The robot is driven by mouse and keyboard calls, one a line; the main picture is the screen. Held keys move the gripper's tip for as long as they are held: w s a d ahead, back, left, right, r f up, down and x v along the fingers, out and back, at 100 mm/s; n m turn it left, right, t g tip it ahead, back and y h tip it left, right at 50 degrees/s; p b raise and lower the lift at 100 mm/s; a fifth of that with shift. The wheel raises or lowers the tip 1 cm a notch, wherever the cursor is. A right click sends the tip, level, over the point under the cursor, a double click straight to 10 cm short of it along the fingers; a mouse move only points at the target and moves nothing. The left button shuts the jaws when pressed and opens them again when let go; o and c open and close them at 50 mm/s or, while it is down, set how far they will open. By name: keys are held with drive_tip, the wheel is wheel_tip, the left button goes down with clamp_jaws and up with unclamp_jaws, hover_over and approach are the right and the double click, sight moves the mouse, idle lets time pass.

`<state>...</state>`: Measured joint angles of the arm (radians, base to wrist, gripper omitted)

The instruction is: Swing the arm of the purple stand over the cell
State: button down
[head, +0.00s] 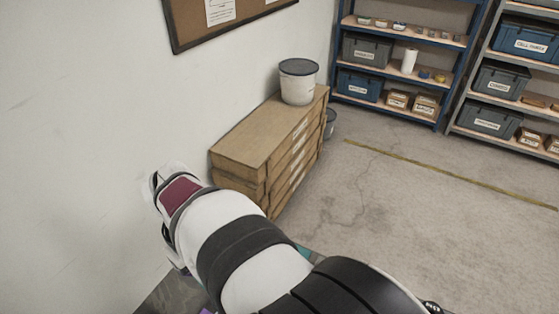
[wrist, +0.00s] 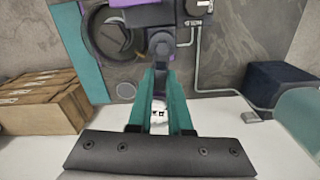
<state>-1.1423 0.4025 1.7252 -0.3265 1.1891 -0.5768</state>
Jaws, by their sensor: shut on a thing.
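My gripper (wrist: 161,76) shows in the wrist view, with two teal fingers shut on a narrow grey bar, which I take to be the arm (wrist: 160,88) of the purple stand. The purple stand (wrist: 134,3) is at the top of the wrist view, mostly cut off, with dark grey parts below its purple top. A dark ring (wrist: 104,35) sits to the left of the fingers. I cannot tell which part is the cell. In the head view my own arm hides nearly all of the work area.
In the wrist view, a brown slatted box (wrist: 45,100) stands at left and a dark blue box (wrist: 280,84) at right. A grey pipe (wrist: 200,70) bends close right of the fingers. In the head view, a wooden cabinet (head: 240,150) bears a white bucket (head: 298,85).

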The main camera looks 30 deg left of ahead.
drive_tip(key=shift+m, duration=0.3)
drive_tip(key=m, duration=0.1)
drive_tip(key=w+m, duration=0.1)
drive_tip(key=m, duration=0.1)
drive_tip(key=shift+d, duration=0.2)
drive_tip(key=shift+w+d+m, duration=0.3)
drive_tip(key=shift+d+m, duration=0.15)
drive_tip(key=shift+m, duration=1.6)
drive_tip(key=shift+w+d+m, duration=0.3)
drive_tip(key=shift+d+m, duration=0.2)
drive_tip(key=shift+m, duration=1.6)
drive_tip(key=shift+w+d+m, duration=0.3)
drive_tip(key=shift+d+m, duration=0.15)
drive_tip(key=shift+m, duration=1.6)
drive_tip(key=c, duration=0.8)
unclamp_jaws()
drive_tip(key=shift+d, duration=0.1)
drive_tip(key=shift+c, duration=0.2)
